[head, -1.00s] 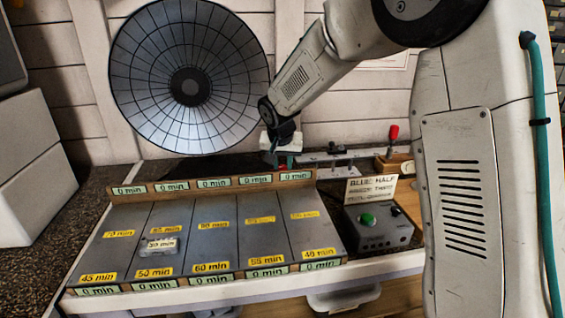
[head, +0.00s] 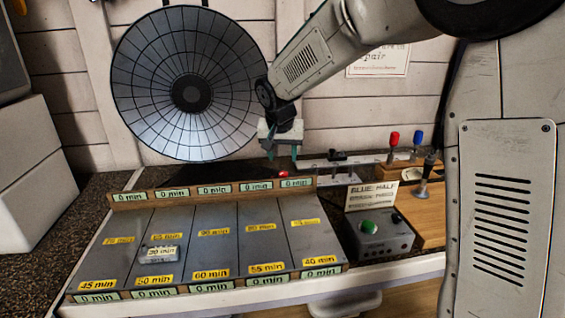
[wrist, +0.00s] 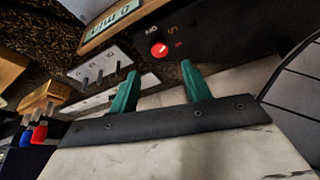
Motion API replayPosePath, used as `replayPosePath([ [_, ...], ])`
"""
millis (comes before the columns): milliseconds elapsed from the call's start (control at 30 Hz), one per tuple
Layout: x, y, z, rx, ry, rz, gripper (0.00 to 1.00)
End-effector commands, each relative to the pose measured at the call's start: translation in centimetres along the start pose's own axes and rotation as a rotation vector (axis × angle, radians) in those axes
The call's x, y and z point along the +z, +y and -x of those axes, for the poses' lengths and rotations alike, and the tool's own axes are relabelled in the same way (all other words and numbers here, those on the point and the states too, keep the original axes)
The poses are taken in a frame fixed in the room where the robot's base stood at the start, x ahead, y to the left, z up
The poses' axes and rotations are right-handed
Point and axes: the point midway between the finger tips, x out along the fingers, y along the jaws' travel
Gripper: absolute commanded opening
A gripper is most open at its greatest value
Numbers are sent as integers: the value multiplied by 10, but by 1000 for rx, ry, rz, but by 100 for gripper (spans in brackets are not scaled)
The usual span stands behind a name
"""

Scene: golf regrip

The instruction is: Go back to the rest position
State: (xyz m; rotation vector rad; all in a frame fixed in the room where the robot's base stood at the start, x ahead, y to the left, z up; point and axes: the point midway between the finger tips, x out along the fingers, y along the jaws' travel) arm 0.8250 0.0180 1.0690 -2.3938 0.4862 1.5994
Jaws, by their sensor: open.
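My gripper (head: 282,158) hangs above the back of the bench, just behind the board's back rail, with its green fingertips apart and nothing between them. In the wrist view the two green fingers (wrist: 160,90) are spread and empty. The sloped grey board (head: 215,275) has several lanes with yellow minute labels. A small block marked 30 min (head: 162,254) lies in its second lane from the left.
A grey box with a green button (head: 369,227) and a sign (head: 371,195) stand right of the board. A wooden holder (head: 405,158) carries red and blue handled tools.

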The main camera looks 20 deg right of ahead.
Motion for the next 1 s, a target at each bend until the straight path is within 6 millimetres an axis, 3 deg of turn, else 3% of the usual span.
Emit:
replayPosePath([
  [433,1,1,9,0,-1,1,48],
  [567,10,14,25,3,-9,15,48],
  [667,32,40,53,7,-30,43,48],
  [767,66,73,85,9,-65,86,48],
  [1000,167,142,140,-11,-158,205,48],
])
